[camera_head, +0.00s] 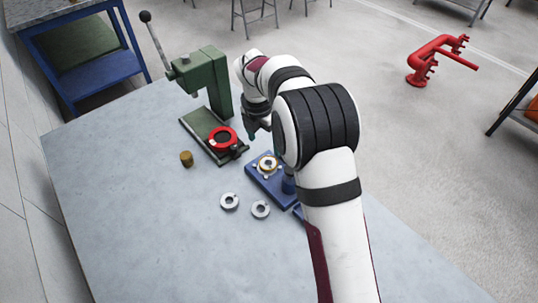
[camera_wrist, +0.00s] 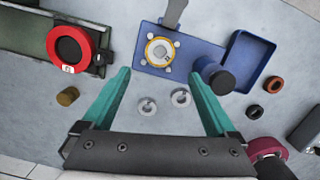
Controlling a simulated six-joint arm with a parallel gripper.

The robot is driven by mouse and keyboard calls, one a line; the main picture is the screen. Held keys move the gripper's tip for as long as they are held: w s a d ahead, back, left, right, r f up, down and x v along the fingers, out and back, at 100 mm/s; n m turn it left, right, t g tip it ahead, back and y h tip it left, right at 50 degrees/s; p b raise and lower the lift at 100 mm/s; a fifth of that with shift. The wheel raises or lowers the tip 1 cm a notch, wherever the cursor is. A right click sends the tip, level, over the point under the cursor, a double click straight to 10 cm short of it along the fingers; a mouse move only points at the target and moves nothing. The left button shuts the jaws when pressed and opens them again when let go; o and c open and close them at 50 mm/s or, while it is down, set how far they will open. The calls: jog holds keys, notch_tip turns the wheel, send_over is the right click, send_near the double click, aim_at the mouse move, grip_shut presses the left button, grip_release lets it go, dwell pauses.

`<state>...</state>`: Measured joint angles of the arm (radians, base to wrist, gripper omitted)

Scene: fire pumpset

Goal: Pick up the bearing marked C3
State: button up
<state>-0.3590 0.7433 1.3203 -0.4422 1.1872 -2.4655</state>
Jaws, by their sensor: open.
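Two small silver ring-shaped bearings lie flat on the table: the left one (camera_head: 229,201) and the right one (camera_head: 260,209). In the wrist view the left ring (camera_wrist: 147,106) and right ring (camera_wrist: 181,97) appear between the two teal fingers of my gripper (camera_wrist: 158,76). Each has a small dark mark, too small to read, so I cannot tell which is C3. My gripper is open and empty above the table.
A blue fixture (camera_head: 257,176) holds a gold-and-white round part (camera_head: 268,163). A green press (camera_head: 203,72) carries a red ring (camera_head: 223,139) on its base. A brass cylinder (camera_head: 186,158) stands nearby. An orange ring (camera_wrist: 272,84) and black rings lie at right in the wrist view. The near left table is clear.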

aim_at(267, 160)
jog(key=f, duration=0.3)
jog(key=w+f, duration=0.1)
jog(key=f, duration=0.5)
jog(key=shift+w+d+f, duration=0.15)
jog(key=shift+d+f, duration=0.2)
jog(key=shift+f, duration=0.05)
grip_shut()
jog(key=shift+r, duration=0.1)
